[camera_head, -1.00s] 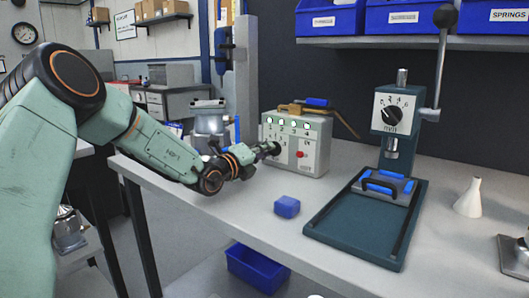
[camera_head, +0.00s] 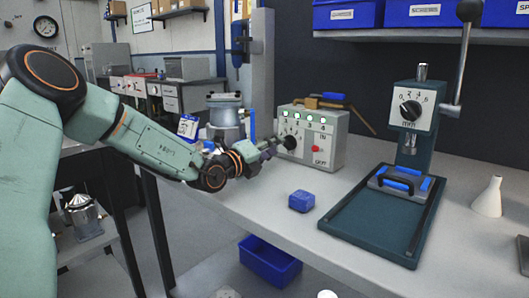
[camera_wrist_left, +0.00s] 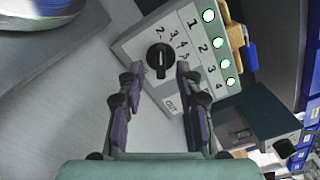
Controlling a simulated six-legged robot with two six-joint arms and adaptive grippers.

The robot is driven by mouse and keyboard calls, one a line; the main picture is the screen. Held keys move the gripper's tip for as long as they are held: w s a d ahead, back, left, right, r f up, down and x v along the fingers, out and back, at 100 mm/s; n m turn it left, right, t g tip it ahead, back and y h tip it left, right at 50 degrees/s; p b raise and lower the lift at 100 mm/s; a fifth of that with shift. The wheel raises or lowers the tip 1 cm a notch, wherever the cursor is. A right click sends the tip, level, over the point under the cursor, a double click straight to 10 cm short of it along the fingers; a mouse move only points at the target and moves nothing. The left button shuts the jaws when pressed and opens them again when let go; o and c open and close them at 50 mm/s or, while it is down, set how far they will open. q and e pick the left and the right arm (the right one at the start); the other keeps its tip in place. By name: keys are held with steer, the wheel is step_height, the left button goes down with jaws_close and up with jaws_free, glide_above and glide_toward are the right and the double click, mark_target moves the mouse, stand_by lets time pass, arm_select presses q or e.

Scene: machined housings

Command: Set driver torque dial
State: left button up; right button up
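The grey control box (camera_head: 325,150) stands on the bench, with a row of lit lamps and a red button on its front. Its black torque dial (camera_wrist_left: 160,61) has numbers around it and shows clearly in the left wrist view. In the head view the dial (camera_head: 290,142) is partly hidden by my gripper. My left gripper (camera_head: 281,146) is at the box's front left. In the left wrist view its fingers (camera_wrist_left: 157,77) are spread, with the dial between and just beyond the tips. I cannot tell whether they touch it. My right gripper is not in view.
A blue block (camera_head: 301,201) lies on the bench in front of the box. A press (camera_head: 408,170) with a lever, its own dial and a tray stands to the right, beside a white cone (camera_head: 488,197). A metal housing (camera_head: 226,118) stands behind my gripper.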

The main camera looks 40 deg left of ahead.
arm_select(q)
steer(key=shift+s, duration=1)
steer(key=shift+s+a, duration=0.2)
steer(key=shift+s, duration=0.3)
steer(key=shift+s+d, duration=0.15)
steer(key=shift+s, duration=0.4)
steer(key=shift+r, duration=0.1)
